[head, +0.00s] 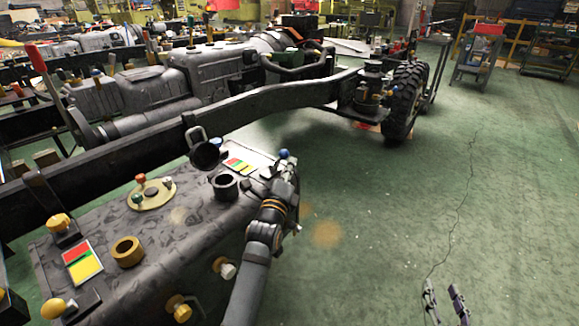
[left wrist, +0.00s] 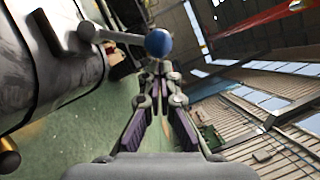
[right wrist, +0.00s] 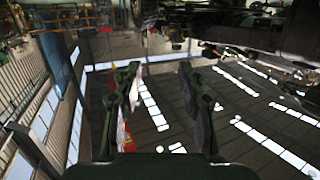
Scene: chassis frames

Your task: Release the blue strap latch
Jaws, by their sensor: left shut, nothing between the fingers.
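The blue strap latch shows as a blue ball knob (head: 284,154) at the far right corner of the grey tank (head: 150,225). In the left wrist view the blue knob (left wrist: 158,42) sits on the end of a grey lever that runs left to the tank. My left gripper (head: 287,170) is at the tank's right side, close to the knob. Its fingertips (left wrist: 162,70) are together, just below the knob in the left wrist view; I cannot tell whether they touch it. My right gripper (head: 445,290) is open and empty over the floor; its spread fingers (right wrist: 158,72) show in the right wrist view.
The long black chassis rail (head: 265,105) runs behind the tank to a wheel (head: 408,98). Yellow knobs (head: 58,223), an open filler neck (head: 205,153) and red-and-yellow labels (head: 83,262) are on the tank.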

